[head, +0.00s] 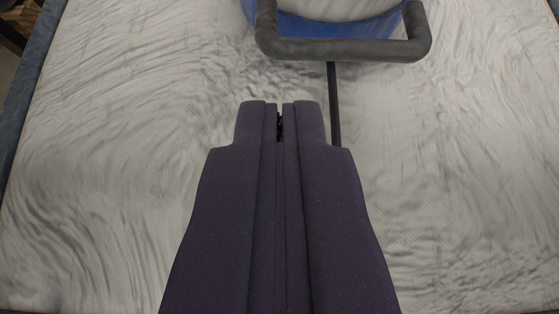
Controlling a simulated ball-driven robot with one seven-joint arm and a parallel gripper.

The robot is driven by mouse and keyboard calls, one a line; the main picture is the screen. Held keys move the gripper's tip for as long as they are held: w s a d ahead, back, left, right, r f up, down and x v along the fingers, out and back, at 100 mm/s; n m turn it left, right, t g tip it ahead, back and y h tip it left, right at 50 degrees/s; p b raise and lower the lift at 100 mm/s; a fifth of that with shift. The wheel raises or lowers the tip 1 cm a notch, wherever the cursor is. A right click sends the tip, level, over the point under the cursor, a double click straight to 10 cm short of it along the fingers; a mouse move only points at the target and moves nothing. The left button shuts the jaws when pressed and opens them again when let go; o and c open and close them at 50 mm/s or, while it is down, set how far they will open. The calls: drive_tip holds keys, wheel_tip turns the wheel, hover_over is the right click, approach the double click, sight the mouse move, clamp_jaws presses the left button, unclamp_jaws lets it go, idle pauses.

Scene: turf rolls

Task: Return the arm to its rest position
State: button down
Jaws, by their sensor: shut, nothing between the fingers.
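My gripper (280,106) is in the middle of the head view, dark purple, pointing up the picture. Its two fingers lie side by side with only a thin dark slit between them. They are shut and hold nothing. No turf roll can be made out in this view.
A pale grey, swirl-patterned surface (120,150) fills most of the view, with a dark blue-grey edge (36,75) at the left. A dark bar frame (345,48) with a thin post (334,105) stands beyond my fingertips, before a blue and white object (335,22) cut off at the top.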

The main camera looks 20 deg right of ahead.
idle(0.4)
drive_tip(key=w+a+r+t+y, duration=0.15)
drive_tip(key=w+r, duration=0.25)
drive_tip(key=r, duration=0.5)
drive_tip(key=w+a+r+y, duration=0.1)
drive_tip(key=w+a+r, duration=0.25)
drive_tip(key=r, duration=0.55)
wheel_tip(320, 180, up, 22)
drive_tip(key=s+a+n+t+y, duration=0.1)
drive_tip(key=n+t+y, duration=0.1)
drive_tip(key=n, duration=0.1)
drive_tip(key=s+r, duration=0.8)
drive_tip(key=r, duration=0.4)
drive_tip(key=s+r+n+t, duration=0.1)
drive_tip(key=s+r, duration=0.8)
drive_tip(key=r, duration=0.4)
drive_tip(key=shift+s+r+n, duration=0.2)
drive_tip(key=shift+s+n, duration=0.05)
drive_tip(key=shift+n, duration=0.05)
drive_tip(key=shift+t, duration=0.25)
